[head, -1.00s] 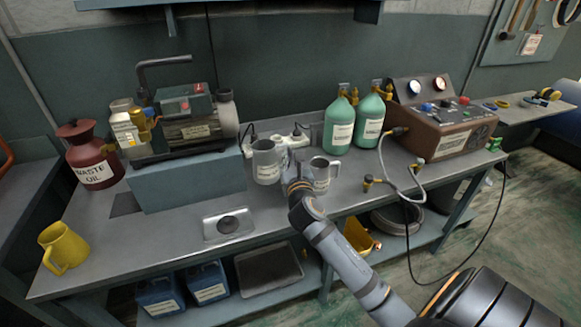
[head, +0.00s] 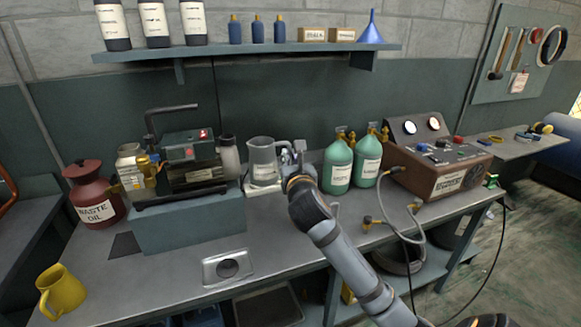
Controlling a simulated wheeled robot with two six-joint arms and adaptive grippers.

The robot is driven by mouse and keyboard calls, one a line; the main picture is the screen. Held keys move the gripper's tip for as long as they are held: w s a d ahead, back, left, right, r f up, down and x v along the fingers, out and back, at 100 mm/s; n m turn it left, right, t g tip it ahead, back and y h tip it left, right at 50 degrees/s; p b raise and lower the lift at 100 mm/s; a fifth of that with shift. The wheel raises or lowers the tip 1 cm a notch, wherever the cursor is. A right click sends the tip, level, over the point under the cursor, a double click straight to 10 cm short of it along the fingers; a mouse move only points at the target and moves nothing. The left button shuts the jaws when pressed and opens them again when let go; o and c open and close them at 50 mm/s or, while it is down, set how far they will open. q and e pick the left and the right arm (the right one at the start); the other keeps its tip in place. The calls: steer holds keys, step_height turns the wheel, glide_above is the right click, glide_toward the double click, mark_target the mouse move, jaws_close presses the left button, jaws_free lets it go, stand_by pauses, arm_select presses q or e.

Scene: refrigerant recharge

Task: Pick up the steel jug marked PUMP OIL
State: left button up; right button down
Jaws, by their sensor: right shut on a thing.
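A grey steel jug (head: 262,153) with a pale label is in the middle of the head view, between the pump and the green bottles. The label's words are too small to read. My right gripper (head: 287,156) is shut on the jug at its right side, and my wrist hides part of the hold. The jug is upright and appears raised above the bench, with the white power strip showing below it. My left gripper is out of view.
The vacuum pump (head: 192,165) on its blue block stands left of the jug. Two green bottles (head: 337,167) and the brown gauge box (head: 437,170) stand right. A shelf (head: 250,47) with bottles hangs above.

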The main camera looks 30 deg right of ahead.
steer(key=shift+r, duration=1.15)
